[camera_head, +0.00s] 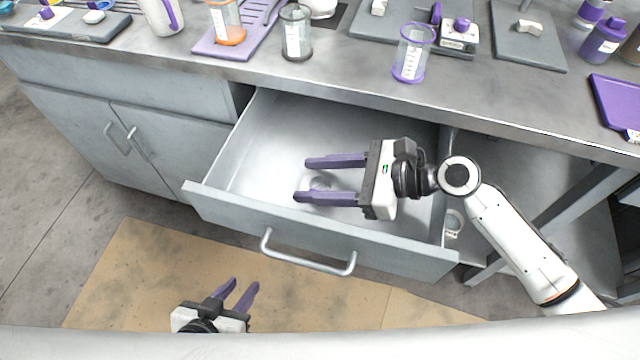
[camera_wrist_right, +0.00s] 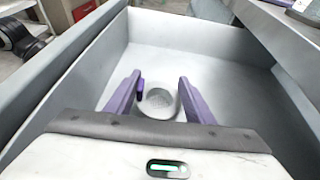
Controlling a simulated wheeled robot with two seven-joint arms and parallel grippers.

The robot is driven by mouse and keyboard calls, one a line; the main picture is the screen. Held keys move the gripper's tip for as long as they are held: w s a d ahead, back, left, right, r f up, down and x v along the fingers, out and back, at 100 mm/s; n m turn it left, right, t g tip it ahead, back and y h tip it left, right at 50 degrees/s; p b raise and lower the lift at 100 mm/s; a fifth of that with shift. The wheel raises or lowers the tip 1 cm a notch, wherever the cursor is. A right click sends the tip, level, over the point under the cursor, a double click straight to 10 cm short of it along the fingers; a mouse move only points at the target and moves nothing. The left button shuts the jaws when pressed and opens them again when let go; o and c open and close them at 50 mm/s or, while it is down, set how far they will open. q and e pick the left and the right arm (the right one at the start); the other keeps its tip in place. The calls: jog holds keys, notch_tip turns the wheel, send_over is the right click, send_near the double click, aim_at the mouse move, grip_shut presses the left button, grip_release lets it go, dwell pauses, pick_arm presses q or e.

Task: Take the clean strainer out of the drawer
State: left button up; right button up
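The drawer (camera_head: 270,130) is pulled open below the counter. A small round strainer (camera_head: 320,184), pale and metallic, lies on its floor, partly hidden by a finger of my right gripper. My right gripper (camera_head: 302,180) is inside the drawer with its purple fingers open. In the right wrist view, the strainer (camera_wrist_right: 161,103) shows as a pale ring between the two open fingers (camera_wrist_right: 160,78), with a visible gap on at least the right side. Contact cannot be told. My left gripper (camera_head: 244,283) is open and empty in front of the drawer, above the tan mat.
The drawer front has a bar handle (camera_head: 307,255). The counter above holds beakers (camera_head: 412,55), a purple tray (camera_head: 235,35), a scale (camera_head: 459,38) and bottles (camera_head: 603,38). A small cup-like object (camera_head: 453,223) is on the right beside the drawer. The rest of the drawer is clear.

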jog(key=shift+f, duration=0.1)
grip_shut()
